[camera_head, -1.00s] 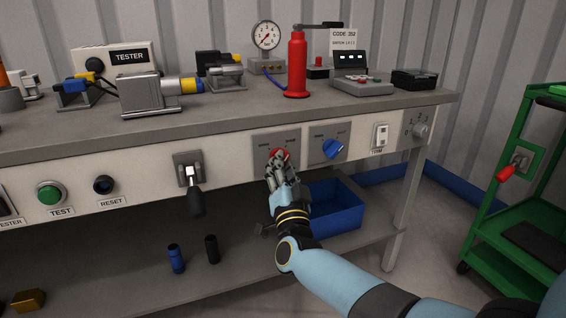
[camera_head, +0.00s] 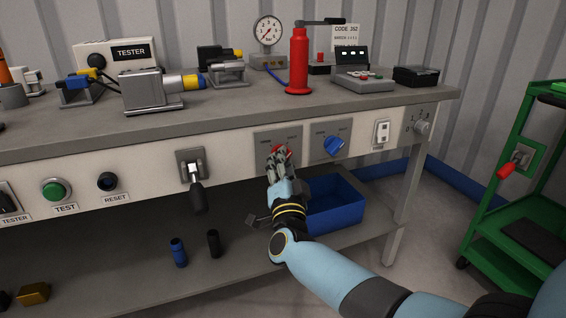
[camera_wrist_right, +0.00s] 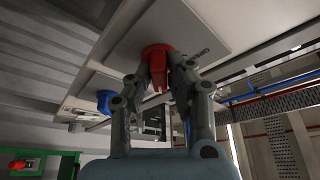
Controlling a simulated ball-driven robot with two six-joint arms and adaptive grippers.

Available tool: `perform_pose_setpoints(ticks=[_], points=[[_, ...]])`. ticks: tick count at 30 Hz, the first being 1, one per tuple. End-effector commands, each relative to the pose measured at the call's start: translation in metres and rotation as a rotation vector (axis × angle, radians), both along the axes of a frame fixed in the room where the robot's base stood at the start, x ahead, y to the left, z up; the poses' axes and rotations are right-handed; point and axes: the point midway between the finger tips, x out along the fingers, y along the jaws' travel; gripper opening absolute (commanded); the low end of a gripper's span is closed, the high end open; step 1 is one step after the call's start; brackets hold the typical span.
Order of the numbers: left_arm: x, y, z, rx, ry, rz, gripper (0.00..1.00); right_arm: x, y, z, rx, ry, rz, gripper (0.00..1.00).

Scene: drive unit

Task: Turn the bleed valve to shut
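A red knob (camera_head: 281,149) sits on a grey plate (camera_head: 262,139) with small lettering on the bench's front panel. A blue knob (camera_head: 334,146) is on a similar plate to its right. I cannot read which one is the bleed valve. My right gripper (camera_head: 279,158) is at the red knob and hides much of it. In the right wrist view, its two fingers lie on either side of the red knob's raised bar (camera_wrist_right: 171,77) and appear closed on it. The blue knob also shows there (camera_wrist_right: 104,100). My left gripper is not in view.
A black-handled lever (camera_head: 197,190) hangs from the panel to the left. A blue bin (camera_head: 335,210) stands on the lower shelf behind my forearm. A gauge (camera_head: 268,32) and a red pump (camera_head: 298,62) stand on the bench top. A green cart (camera_head: 500,180) is at right.

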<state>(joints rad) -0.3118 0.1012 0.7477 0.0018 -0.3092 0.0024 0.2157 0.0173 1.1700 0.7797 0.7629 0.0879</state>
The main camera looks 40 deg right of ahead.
Motion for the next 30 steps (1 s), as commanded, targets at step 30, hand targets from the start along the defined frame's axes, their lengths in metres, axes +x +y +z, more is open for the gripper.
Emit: perform_pose_setpoints(ticks=[30], points=[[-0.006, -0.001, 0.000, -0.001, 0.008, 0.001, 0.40, -0.088, 0.051, -0.028, 0.000, -0.001, -0.001, 0.38]])
